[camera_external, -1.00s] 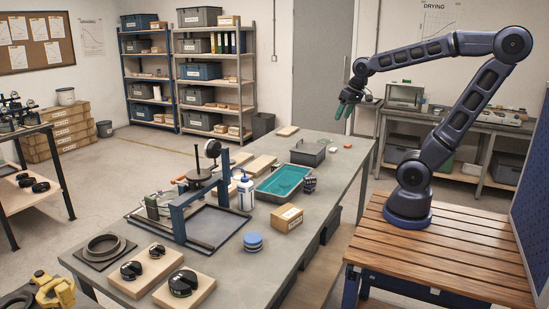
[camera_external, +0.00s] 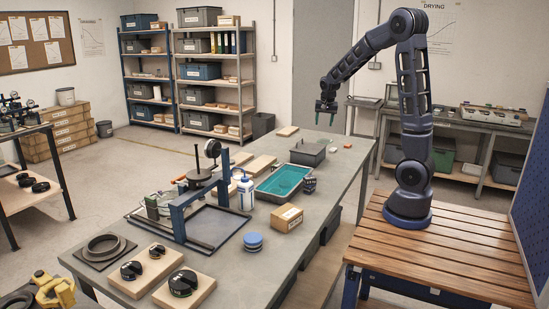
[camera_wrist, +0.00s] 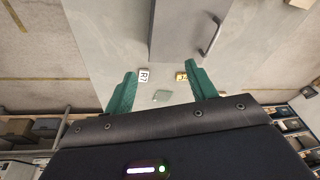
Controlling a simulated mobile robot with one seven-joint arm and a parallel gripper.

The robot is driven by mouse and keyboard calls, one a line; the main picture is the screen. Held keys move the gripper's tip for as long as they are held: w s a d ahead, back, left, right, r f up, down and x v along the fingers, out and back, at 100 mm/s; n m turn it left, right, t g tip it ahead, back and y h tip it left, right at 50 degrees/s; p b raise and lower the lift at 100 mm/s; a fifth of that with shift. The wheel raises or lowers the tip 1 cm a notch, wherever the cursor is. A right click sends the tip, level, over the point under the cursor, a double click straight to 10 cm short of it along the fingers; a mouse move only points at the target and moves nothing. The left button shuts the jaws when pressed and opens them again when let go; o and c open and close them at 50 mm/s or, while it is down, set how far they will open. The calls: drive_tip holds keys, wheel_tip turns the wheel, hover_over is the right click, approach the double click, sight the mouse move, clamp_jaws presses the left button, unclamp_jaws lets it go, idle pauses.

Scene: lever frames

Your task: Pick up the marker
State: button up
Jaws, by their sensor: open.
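I cannot make out a pen-shaped marker in either view. Two small labelled pieces lie on the grey surface in the wrist view: a white one reading "R7" (camera_wrist: 144,76) and a yellowish one (camera_wrist: 181,76) partly behind the right finger.
On the bench are a dark grey bin (camera_external: 307,152), a teal-filled tray (camera_external: 282,181), a carton (camera_external: 287,218), a white bottle (camera_external: 245,194) and a blue frame (camera_external: 178,222). A small orange-red piece (camera_external: 348,146) lies at the far right.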

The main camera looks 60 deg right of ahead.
drive_tip(key=w+d+f+m+g+h, duration=0.1)
drive_tip(key=d+f+m, duration=0.2)
drive_tip(key=d+f, duration=0.45)
drive_tip(key=d+f+m+g+h, duration=0.15)
drive_tip(key=d+f, duration=0.25)
drive_tip(key=d, duration=0.6)
hover_over(333, 149)
drive_tip(key=a, duration=0.2)
drive_tip(key=shift+m, duration=0.25)
wheel_tip(333, 149, down, 5)
drive_tip(key=shift+w+r, duration=0.1)
drive_tip(key=shift+a+x, duration=0.2)
drive_tip(key=shift+x, duration=1.15)
drive_tip(key=shift+a+x, duration=0.25)
drive_tip(key=shift+x, duration=1.15)
drive_tip(key=c, duration=1.1)
drive_tip(key=shift+o, duration=0.2)
